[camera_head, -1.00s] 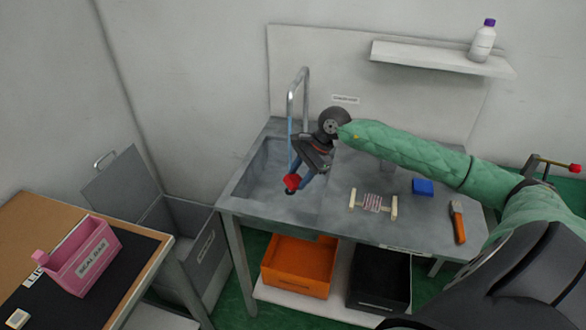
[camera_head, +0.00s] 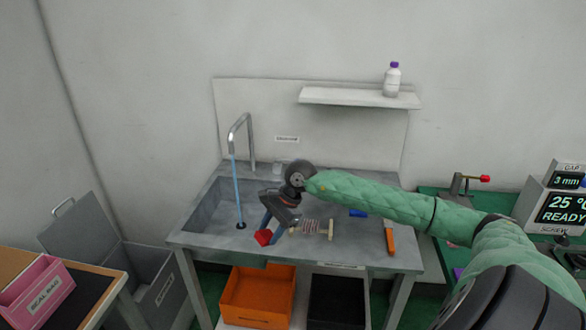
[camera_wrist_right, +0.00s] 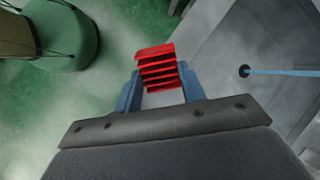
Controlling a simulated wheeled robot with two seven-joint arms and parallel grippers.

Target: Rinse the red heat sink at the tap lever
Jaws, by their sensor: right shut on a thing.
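The red heat sink (camera_head: 263,238) is held by my right gripper (camera_head: 272,226), which is shut on it. It hangs over the front rim of the grey sink, to the right of the water stream. In the right wrist view the finned heat sink (camera_wrist_right: 158,68) sits between the two blue fingers (camera_wrist_right: 157,92). The metal tap (camera_head: 240,128) stands at the back of the sink (camera_head: 205,225), and a blue stream of water (camera_head: 237,190) falls from it to the drain. The tap lever cannot be made out. My left gripper is not in view.
A coil on a wooden frame (camera_head: 318,228), a blue block (camera_head: 358,213) and an orange-handled tool (camera_head: 390,240) lie on the counter. An orange bin (camera_head: 257,298) and a black bin (camera_head: 337,302) stand below. A shelf (camera_head: 360,97) holds a bottle (camera_head: 392,80).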

